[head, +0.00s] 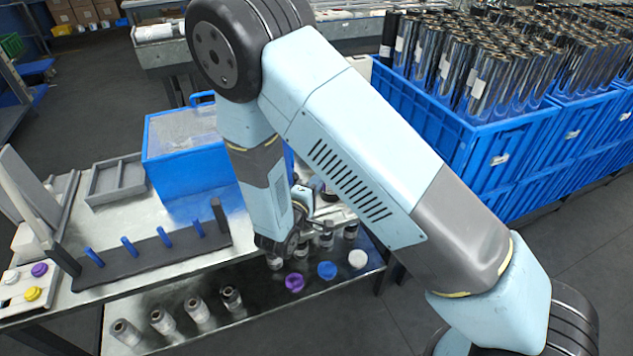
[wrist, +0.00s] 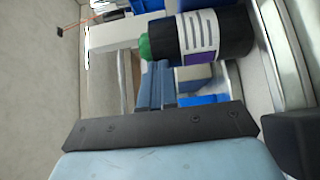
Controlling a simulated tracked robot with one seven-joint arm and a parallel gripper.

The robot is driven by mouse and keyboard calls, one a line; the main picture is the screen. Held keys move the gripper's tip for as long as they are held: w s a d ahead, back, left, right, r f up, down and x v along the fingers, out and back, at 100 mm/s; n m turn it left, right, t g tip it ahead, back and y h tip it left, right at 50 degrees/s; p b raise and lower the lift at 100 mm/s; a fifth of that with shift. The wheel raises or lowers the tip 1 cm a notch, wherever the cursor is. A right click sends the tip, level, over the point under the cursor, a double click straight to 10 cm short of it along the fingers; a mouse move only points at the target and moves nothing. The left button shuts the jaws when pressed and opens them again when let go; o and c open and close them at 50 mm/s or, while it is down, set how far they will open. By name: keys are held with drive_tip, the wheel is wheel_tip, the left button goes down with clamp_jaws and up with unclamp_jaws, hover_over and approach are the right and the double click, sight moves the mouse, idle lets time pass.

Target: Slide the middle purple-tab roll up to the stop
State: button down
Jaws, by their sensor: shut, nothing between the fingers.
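In the wrist view, a dark roll (wrist: 228,36) lies across the upper middle of the picture. It has a white striped label with a purple patch and a green end facing left. A pale block (wrist: 120,35) is at its left; I cannot tell whether they touch, or whether this block is the stop. My gripper (wrist: 157,78) is shut and empty, with its blue-grey fingers appearing just below the roll. Whether they touch it is unclear. In the head view my arm hides most of the gripper and the roll, so I cannot tell the roll's place among others.
A blue bin (head: 185,150) stands on the bench beside a rack with blue pegs (head: 150,250). Several rolls (head: 162,321) and coloured caps (head: 327,270) stand on the lower shelf. Blue crates (head: 500,145) full of rolls are at the right. Dark floor lies open at the left.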

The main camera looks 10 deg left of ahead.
drive_tip(key=a+v, duration=0.2)
drive_tip(key=v, duration=1)
drive_tip(key=shift+a, duration=0.45)
drive_tip(key=w+d+r+m+g+h, duration=0.3)
drive_tip(key=d+r+m+g, duration=0.35)
drive_tip(key=d, duration=0.65)
drive_tip(key=w+d+r+m+g+h, duration=0.3)
drive_tip(key=d+r+g, duration=0.4)
drive_tip(key=d+r, duration=0.5)
drive_tip(key=s+d+r+m+t+y, duration=0.2)
drive_tip(key=s+d+r+m+y, duration=0.3)
drive_tip(key=s+d+r+y, duration=0.6)
drive_tip(key=shift+s+d+r, duration=1.75)
drive_tip(key=shift+d+r, duration=0.25)
drive_tip(key=shift+r, duration=0.5)
